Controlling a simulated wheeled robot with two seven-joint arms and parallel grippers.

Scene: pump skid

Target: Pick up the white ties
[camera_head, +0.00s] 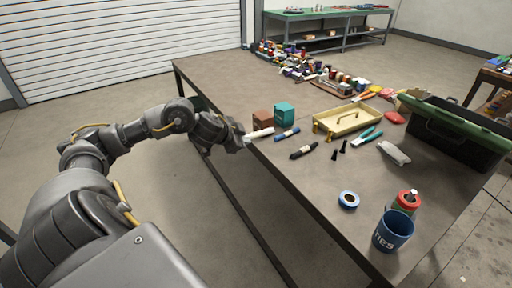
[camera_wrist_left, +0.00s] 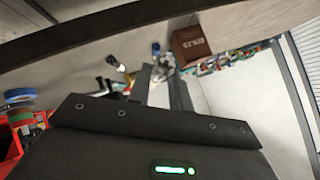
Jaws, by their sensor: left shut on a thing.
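My left gripper (camera_head: 238,142) is at the table's left edge, shut on the white ties (camera_head: 260,134), a short pale bundle that sticks out to the right of the fingers. In the left wrist view the fingers (camera_wrist_left: 160,88) close around something pale, partly hidden by the fingers. I cannot tell whether the bundle is clear of the table. A blue cup (camera_head: 393,231) lettered TIES stands at the table's near right end. My right gripper is not in view.
A brown box (camera_head: 262,118) and a teal box (camera_head: 284,112) stand just behind the white ties. The table's near left part is bare.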

